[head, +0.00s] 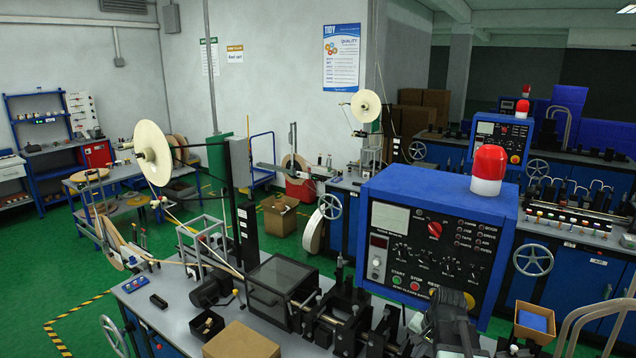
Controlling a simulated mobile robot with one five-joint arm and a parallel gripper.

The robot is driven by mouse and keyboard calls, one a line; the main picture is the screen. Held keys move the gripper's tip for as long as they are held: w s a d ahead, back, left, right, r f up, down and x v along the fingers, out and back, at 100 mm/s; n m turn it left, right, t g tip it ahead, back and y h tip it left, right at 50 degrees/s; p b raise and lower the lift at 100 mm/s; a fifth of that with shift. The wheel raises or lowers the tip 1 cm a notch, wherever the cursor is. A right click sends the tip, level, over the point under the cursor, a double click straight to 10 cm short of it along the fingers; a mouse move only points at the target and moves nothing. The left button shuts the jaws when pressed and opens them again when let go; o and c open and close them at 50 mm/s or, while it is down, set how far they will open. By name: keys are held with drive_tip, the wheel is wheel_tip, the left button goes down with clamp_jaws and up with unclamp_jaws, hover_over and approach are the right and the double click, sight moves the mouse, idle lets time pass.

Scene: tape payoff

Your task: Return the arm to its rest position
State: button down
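I cannot make out my gripper or arm for sure anywhere in the head view. A dark shape (450,318) stands at the bottom edge in front of the blue control box, and I cannot tell whether it is part of the machine or of me. The tape payoff machine fills the foreground. Its large cream tape reel (152,153) hangs on a black post (247,235) at the left, with tape running down towards the bench.
The blue control box (425,235) with a red lamp (489,168) rises at the centre right. A cardboard box (240,341) and a small black bin (207,324) sit on the grey bench (150,322). Green floor (35,300) is open at the left.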

drive_tip(key=s+a+n+g+h, duration=0.1)
drive_tip(key=s+a+n, duration=0.25)
drive_tip(key=a, duration=0.45)
drive_tip(key=s+a+n+g, duration=0.1)
drive_tip(key=s+a+n, duration=0.2)
drive_tip(key=a+n, duration=0.35)
wheel_tip(320, 180, down, 16)
drive_tip(key=s+a+m+b, duration=0.1)
drive_tip(key=b, duration=1.4)
drive_tip(key=shift+s+m+g, duration=0.25)
drive_tip(key=shift+m+g, duration=0.05)
drive_tip(key=shift+g, duration=0.1)
drive_tip(key=shift+a, duration=0.1)
